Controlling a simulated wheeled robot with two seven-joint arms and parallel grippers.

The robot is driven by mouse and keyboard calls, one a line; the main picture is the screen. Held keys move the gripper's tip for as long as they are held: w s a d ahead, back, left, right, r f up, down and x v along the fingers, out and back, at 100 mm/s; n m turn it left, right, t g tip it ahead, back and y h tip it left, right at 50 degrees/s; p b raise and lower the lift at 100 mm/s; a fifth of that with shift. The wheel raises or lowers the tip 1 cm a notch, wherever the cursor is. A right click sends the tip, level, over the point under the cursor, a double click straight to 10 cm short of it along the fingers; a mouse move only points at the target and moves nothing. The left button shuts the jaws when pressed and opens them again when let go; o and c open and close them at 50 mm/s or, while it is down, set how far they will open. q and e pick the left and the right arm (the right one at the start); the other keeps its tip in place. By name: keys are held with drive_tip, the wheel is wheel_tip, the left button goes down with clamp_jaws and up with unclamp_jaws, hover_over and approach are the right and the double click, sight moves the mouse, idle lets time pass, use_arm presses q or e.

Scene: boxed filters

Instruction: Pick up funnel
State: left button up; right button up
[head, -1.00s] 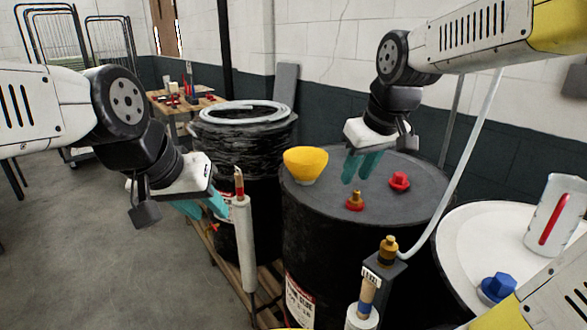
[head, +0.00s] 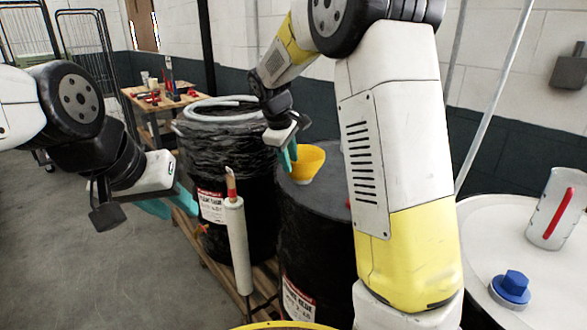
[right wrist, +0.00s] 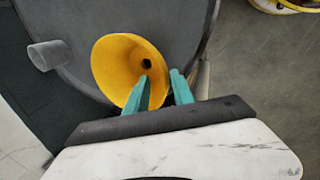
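The yellow funnel (head: 308,163) stands wide end up on top of the dark drum (head: 303,198). It also shows in the right wrist view (right wrist: 112,68), where I look into its mouth. My right gripper (head: 289,158) is at the funnel's left rim in the head view. In the right wrist view its teal fingers (right wrist: 160,84) are apart, one over the funnel's mouth and the other just outside the rim. Whether they touch the wall is unclear. My left gripper (head: 172,204) has its fingers apart and is empty, well left of the drum.
A white upright tube (head: 237,245) stands between my left gripper and the drum. A black-wrapped drum with a coiled hose (head: 222,108) is behind it. At right, a white drum top (head: 490,235) holds a blue cap (head: 511,287) and a clear jug (head: 556,210).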

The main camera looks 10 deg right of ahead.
sight(294, 178)
drive_tip(key=x, duration=0.4)
drive_tip(key=shift+f, duration=0.2)
clamp_jaws()
